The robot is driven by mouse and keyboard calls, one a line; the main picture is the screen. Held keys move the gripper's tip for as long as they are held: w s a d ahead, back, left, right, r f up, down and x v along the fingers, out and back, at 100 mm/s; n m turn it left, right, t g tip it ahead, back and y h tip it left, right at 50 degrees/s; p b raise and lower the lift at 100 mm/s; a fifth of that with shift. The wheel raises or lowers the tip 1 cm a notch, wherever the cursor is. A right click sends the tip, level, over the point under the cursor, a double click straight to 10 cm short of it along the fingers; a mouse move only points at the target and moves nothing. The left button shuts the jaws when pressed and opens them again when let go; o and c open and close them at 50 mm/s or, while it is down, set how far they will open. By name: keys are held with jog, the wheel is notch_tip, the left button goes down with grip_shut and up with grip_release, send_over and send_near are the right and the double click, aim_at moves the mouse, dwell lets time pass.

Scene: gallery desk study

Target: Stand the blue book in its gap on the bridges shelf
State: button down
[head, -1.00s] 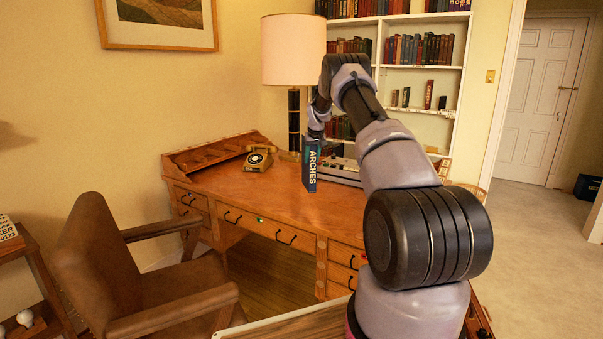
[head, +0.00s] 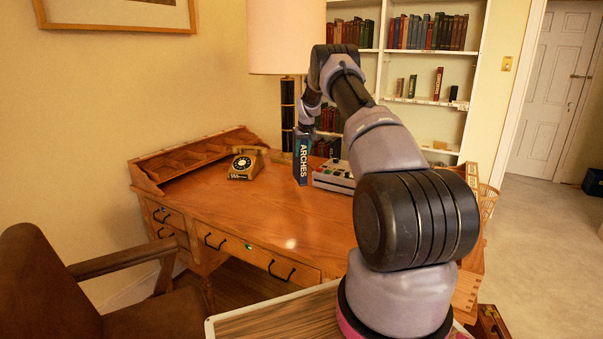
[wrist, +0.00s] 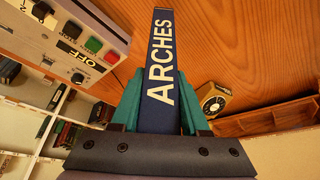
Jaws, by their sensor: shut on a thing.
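The blue book (head: 301,162) has "ARCHES" in white on its spine. My gripper (wrist: 158,118) is shut on it, with a teal finger on each side of the book in the wrist view. The head view shows the book upright, hanging from the gripper over the back of the desk. The spine also fills the middle of the wrist view (wrist: 160,72). The white bookshelf (head: 425,105) stands behind the desk. One of its shelves holds a few spaced books, with a red book (head: 437,84) among them and gaps between. Its labels are too small to read.
The wooden desk (head: 240,215) lies under the book. A grey box with coloured buttons (head: 335,174), a yellow telephone (head: 246,163) and a lamp (head: 286,40) stand on it. A brown chair (head: 60,290) is at the left. Open floor (head: 540,240) lies to the right.

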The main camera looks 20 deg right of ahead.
aim_at(303, 165)
jog(key=shift+f, duration=3.25)
jog(key=c, duration=0.8)
grip_release()
jog(key=shift+f, duration=0.25)
jog(key=o, duration=0.4)
jog(key=shift+r, duration=0.1)
